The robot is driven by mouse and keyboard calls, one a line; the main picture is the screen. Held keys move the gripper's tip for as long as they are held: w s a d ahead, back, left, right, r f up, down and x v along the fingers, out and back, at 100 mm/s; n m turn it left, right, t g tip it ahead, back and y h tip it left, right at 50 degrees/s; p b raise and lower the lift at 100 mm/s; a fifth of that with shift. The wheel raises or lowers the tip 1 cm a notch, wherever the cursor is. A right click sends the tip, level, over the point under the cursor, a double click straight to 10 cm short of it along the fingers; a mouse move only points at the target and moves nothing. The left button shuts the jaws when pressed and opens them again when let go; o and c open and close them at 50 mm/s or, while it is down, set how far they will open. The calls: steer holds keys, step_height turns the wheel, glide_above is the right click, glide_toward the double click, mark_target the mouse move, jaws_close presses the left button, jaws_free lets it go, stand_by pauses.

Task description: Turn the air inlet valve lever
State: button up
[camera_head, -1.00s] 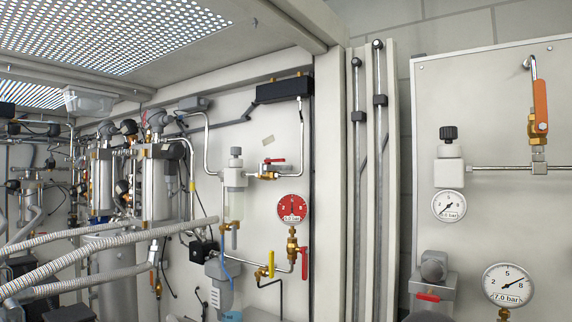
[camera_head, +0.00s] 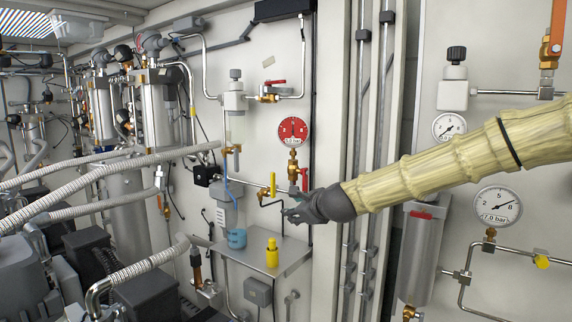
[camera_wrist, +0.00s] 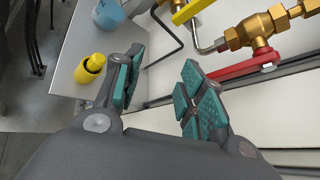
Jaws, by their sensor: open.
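Several lever valves are in view, and the frames do not label which is the air inlet. A red lever (camera_head: 304,180) is on the brass valve below the red gauge. In the wrist view this red lever (camera_wrist: 243,68) lies just beyond the right finger, apart from it, below the brass valve body (camera_wrist: 262,28). A yellow lever (camera_head: 273,184) hangs left of it, and shows at the top of the wrist view (camera_wrist: 190,11). My gripper (camera_head: 291,203) is open and empty, below the red lever; its teal pads (camera_wrist: 162,88) are spread apart.
A red gauge (camera_head: 293,131) sits above the brass valve. A small shelf (camera_head: 262,266) below holds a yellow bottle (camera_head: 272,254) and a blue cup (camera_head: 236,239). Vertical pipes (camera_head: 382,85) and a right panel with an orange lever (camera_head: 558,30) stand nearby.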

step_height(320, 180, up, 17)
steer(key=m+t+y, duration=0.1)
steer(key=m+t, duration=0.1)
steer(key=m, duration=0.1)
steer(key=m+t+y, duration=0.2)
steer(key=m, duration=0.1)
glide_toward(284, 81)
steer(key=p+x, duration=0.4)
steer(key=x, duration=0.5)
steer(key=shift+w, duration=0.15)
jaws_close()
